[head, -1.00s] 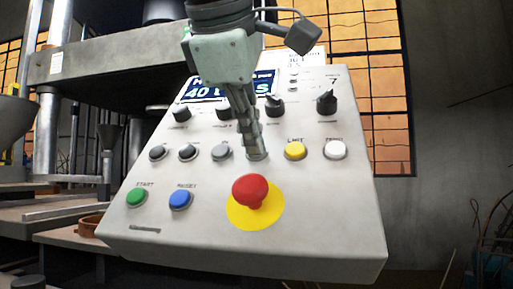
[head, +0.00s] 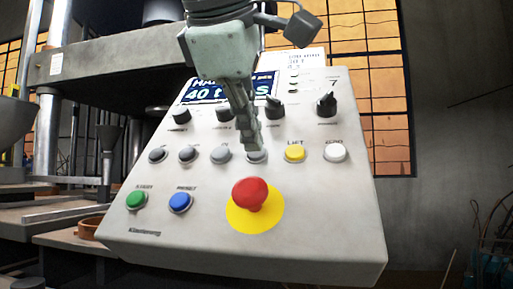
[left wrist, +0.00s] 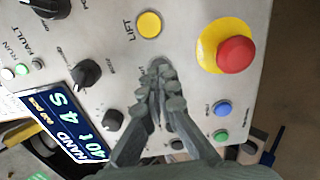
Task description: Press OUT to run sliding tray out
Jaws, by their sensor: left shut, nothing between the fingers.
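The grey control panel (head: 300,215) fills the middle of the head view. A row of grey push buttons crosses it; one grey button (head: 258,157), left of the yellow LIFT button (head: 294,152), sits right under my left gripper (head: 253,145). That gripper is shut and empty, its fingertips just above the button. The fingers hide the button's label, so I cannot read whether it says OUT. In the left wrist view the shut fingertips (left wrist: 161,80) cover most of that button, and the yellow LIFT button (left wrist: 149,24) is beside it. No sliding tray can be made out for certain.
A red emergency stop (head: 250,193) on a yellow disc stands up below the fingertips. Green (head: 136,200) and blue (head: 180,201) buttons are lower left, a white button (head: 335,152) is at right. Black knobs (head: 327,104) and a display (head: 203,94) lie above. Press machinery stands behind left.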

